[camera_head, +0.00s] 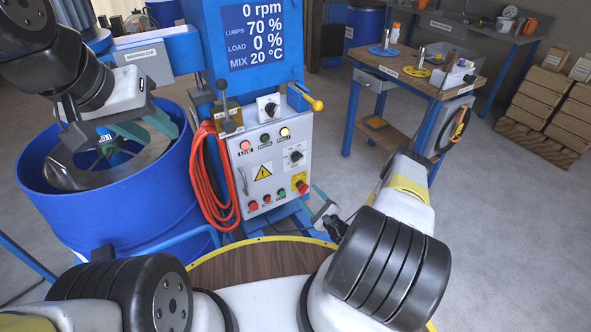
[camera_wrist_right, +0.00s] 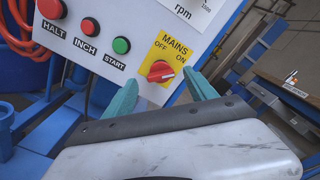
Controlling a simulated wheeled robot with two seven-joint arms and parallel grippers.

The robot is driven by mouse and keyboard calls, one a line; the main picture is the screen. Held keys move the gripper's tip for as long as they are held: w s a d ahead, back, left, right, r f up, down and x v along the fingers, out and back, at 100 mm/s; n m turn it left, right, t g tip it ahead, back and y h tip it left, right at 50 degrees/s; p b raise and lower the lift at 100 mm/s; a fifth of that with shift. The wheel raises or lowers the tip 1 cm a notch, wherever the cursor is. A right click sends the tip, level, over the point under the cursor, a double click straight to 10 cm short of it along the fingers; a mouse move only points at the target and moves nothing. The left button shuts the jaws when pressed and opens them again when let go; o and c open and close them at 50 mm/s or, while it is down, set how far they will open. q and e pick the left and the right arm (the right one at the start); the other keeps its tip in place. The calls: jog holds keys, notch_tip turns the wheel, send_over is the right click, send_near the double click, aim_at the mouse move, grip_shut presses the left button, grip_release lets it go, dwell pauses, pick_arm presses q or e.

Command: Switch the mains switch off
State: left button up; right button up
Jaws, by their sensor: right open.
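The mains switch (camera_wrist_right: 161,71) is a red rotary knob on a yellow plate with OFF at upper left and ON at right. Its handle lies roughly crosswise, with one end towards the ON side. In the head view the mains switch (camera_head: 301,186) is at the lower right of the grey control panel (camera_head: 263,172). My right gripper (camera_wrist_right: 162,79) is open, its teal fingers on either side of the knob; contact cannot be told. It also shows in the head view (camera_head: 322,203), right of the panel. My left gripper (camera_head: 147,126) is open and empty over the blue drum.
The blue drum (camera_head: 130,215) stands left of the panel, with a red hose (camera_head: 208,180) hanging between. HALT (camera_wrist_right: 52,8), INCH (camera_wrist_right: 89,27) and START (camera_wrist_right: 121,45) buttons sit left of the switch. A wooden-topped cart (camera_head: 440,80) is behind at right; floor there is open.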

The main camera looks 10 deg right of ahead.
aim_at(305, 191)
jog(key=shift+x, duration=2.4)
jog(key=shift+c, duration=0.3)
jog(key=c, duration=1.3)
